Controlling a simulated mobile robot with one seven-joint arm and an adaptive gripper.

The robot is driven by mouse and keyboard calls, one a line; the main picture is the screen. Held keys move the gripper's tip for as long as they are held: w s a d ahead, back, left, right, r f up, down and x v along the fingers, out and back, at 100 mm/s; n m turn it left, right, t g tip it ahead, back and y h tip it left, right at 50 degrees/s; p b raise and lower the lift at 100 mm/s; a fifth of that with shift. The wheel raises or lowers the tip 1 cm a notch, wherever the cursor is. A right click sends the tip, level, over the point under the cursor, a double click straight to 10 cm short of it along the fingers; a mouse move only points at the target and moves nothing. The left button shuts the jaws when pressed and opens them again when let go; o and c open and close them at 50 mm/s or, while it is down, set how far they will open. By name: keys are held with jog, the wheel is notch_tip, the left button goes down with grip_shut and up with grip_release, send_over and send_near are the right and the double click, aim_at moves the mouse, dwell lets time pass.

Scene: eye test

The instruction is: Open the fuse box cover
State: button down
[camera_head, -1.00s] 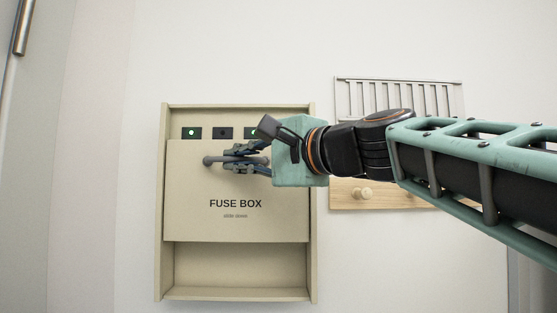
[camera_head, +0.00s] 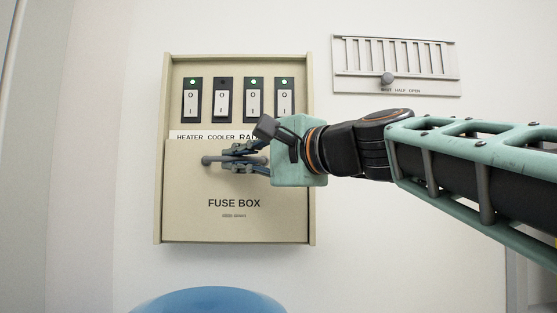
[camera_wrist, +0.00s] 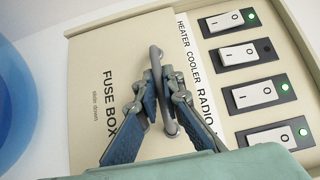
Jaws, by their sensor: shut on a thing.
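The beige fuse box (camera_head: 311,100) is on the wall. Its cover (camera_head: 190,215), marked "FUSE BOX" and "slide down", fills the lower part of the box, its lower edge close to the box's bottom. Above it a row of switches (camera_head: 222,100) is bare. The cover also shows in the wrist view (camera_wrist: 100,60). A grey bar handle (camera_head: 208,160) crosses the cover near its top; it passes between my fingers in the wrist view (camera_wrist: 155,55). My gripper (camera_head: 230,158) is shut on this handle.
A white slotted panel (camera_head: 445,85) with a grey knob (camera_head: 388,79) is on the wall to the right, above my arm. A blue rounded thing (camera_head: 210,300) stands below the box. The wall left of the box is clear.

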jog(key=c, duration=2.1)
grip_release()
jog(key=shift+s+d, duration=0.1)
jog(key=v, duration=1.1)
jog(key=shift+s+d, duration=0.3)
